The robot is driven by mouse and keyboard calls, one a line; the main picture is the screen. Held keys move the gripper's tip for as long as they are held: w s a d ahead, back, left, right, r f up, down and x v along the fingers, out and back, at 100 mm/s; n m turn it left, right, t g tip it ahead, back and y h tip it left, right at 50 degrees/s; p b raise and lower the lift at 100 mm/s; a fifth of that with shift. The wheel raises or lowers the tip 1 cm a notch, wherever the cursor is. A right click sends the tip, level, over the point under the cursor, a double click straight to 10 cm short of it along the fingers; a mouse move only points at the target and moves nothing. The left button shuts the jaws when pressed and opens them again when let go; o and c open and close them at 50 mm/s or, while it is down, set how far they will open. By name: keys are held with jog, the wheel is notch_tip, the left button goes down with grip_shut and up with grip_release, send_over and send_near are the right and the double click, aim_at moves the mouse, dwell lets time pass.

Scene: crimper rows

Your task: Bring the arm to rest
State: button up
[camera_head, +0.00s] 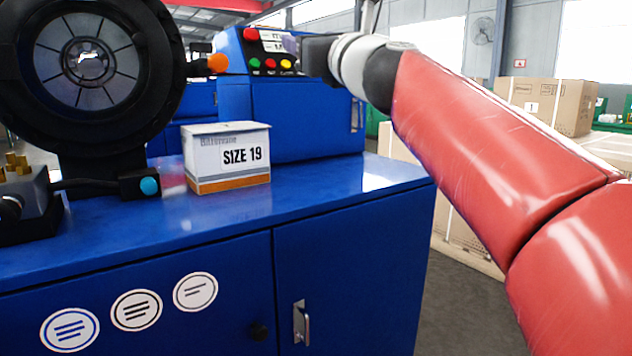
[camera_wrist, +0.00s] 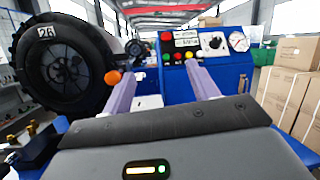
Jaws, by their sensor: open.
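My gripper (camera_wrist: 160,85) shows in the wrist view with its two fingers spread wide and nothing between them. In the head view my red arm reaches in from the right, and its dark end is in front of the blue control box (camera_head: 258,50). The fingertips are hidden there or too small to tell. In the wrist view the control panel (camera_wrist: 208,45), with coloured buttons and a gauge, lies beyond the fingers. I cannot tell whether the gripper touches anything.
A blue cabinet (camera_head: 330,205) bears a white SIZE 19 box (camera_head: 226,160) and a black round crimper head (camera_head: 88,70) with an orange knob (camera_head: 217,63). Brass fittings (camera_head: 15,165) stand at the left. Cardboard boxes (camera_head: 545,105) are stacked behind my arm. The cabinet top's right part is clear.

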jog(key=s+d+f+n+g+h, duration=0.1)
jog(key=s+d+f+n+g, duration=0.1)
jog(key=s+f+n, duration=0.5)
jog(key=s+d+f+n+g+h, duration=0.1)
jog(key=f+n+g+h, duration=0.3)
jog(key=f, duration=0.6)
jog(key=s+d+f+n+g+y, duration=0.1)
jog(key=s+d+f+n, duration=0.15)
jog(key=f+n, duration=0.5)
jog(key=s+d+f+n+g+h, duration=0.3)
jog(key=s+d+f+n, duration=0.2)
jog(key=s+f, duration=0.3)
jog(key=s+d+f+n+g+h, duration=0.3)
jog(key=s+f, duration=0.6)
jog(key=f, duration=0.7)
jog(key=shift+d+f+n, duration=0.4)
jog(key=shift+d+n, duration=0.7)
jog(key=shift+n, duration=0.05)
